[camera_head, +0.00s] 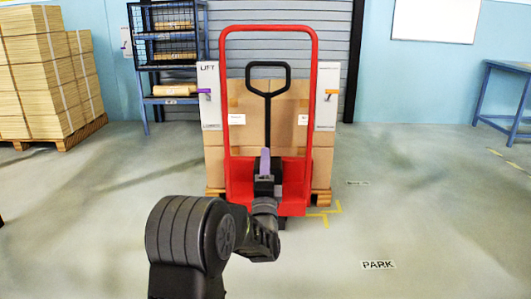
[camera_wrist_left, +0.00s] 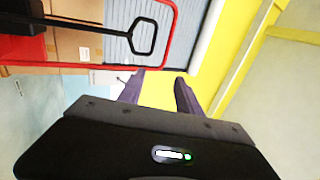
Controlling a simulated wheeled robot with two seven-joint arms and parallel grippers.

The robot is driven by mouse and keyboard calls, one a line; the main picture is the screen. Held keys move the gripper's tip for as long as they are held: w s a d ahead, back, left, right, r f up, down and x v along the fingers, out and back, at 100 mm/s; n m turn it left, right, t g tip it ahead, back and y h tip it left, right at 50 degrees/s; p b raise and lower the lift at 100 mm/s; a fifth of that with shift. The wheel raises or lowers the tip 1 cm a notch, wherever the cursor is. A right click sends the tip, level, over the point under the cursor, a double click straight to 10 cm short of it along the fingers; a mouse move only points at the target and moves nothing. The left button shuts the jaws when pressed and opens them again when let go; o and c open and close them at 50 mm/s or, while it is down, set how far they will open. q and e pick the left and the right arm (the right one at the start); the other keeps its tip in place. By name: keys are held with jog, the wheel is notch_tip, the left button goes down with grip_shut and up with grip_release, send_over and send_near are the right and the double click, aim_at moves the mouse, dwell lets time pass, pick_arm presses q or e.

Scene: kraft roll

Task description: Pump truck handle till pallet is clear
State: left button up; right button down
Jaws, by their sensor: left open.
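The red pallet truck (camera_head: 314,110) stands in the middle, facing me. Its black pump handle (camera_head: 268,91) stands upright with a loop grip at the top. The handle loop also shows in the left wrist view (camera_wrist_left: 154,38), beyond the fingers. Brown boxes (camera_head: 297,105) sit behind the red frame on a wooden pallet (camera_head: 322,199). I cannot tell whether the pallet is off the floor. My left gripper (camera_head: 265,156) is below the loop, in front of the shaft's lower part. Its purple fingers (camera_wrist_left: 158,85) are apart, with nothing between them. My right gripper is out of view.
White panels with levers flank the boxes, the left one marked LIFT (camera_head: 209,85). A blue rack (camera_head: 146,90) and stacked goods (camera_head: 38,85) stand at the left. A blue table (camera_head: 505,95) stands at the right. The floor beside the PARK marking (camera_head: 378,265) is clear.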

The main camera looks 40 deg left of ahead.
pick_arm(q)
jog(key=b+v, duration=0.2)
jog(key=v, duration=0.1)
jog(key=shift+s+d+f, duration=0.2)
jog(key=shift+s, duration=0.05)
dwell(0.4)
